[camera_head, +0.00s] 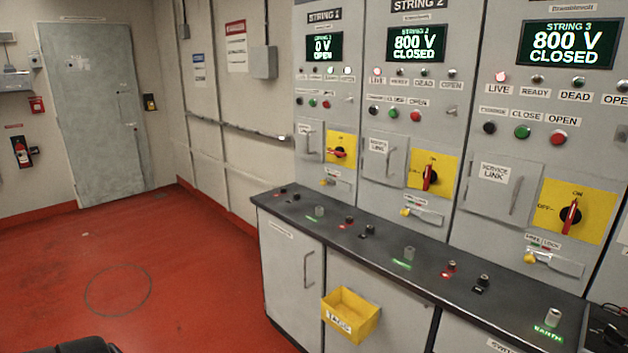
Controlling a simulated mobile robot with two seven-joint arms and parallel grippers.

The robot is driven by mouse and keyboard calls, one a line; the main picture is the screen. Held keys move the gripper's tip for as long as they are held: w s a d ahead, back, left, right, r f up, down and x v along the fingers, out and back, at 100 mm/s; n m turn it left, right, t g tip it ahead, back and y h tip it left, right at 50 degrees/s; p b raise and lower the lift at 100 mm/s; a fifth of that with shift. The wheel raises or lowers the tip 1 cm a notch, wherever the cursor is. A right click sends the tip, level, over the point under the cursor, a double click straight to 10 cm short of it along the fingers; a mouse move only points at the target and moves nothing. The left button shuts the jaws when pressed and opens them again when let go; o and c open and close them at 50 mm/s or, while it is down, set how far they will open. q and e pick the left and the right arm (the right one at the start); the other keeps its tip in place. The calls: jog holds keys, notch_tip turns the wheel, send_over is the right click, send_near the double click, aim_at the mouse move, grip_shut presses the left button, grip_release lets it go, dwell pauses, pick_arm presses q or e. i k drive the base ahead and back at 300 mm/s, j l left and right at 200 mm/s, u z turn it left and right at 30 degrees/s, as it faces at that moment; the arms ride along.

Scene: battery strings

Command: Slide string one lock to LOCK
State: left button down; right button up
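The string one panel (314,83) is the leftmost of three cabinet fronts, and its display (323,47) reads 0 V OPEN. Its red rotary handle (338,153) lies roughly level on a yellow plate (346,142). Neither of my grippers is in view, and nothing is touching the lock.
A dark counter (375,262) with several small sockets and knobs runs below the panels. A yellow bin (350,314) juts from its front. String 2 (415,43) and string 3 (567,42) displays read 800 V CLOSED. Red floor (115,260) at left is clear.

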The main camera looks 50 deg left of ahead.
aim_at(323, 183)
jog(key=i+j, duration=0.25)
jog(key=j, duration=0.2)
jog(key=i+j, duration=0.2)
jog(key=j, duration=0.25)
jog(key=i+j+u, duration=0.1)
jog(key=i+j, duration=0.15)
jog(key=j, duration=0.2)
jog(key=i+j, duration=0.2)
jog(key=j, duration=0.2)
jog(key=i+j, duration=0.25)
jog(key=j, duration=0.2)
jog(key=i+j, duration=0.25)
jog(key=j, duration=0.2)
jog(key=u, duration=0.05)
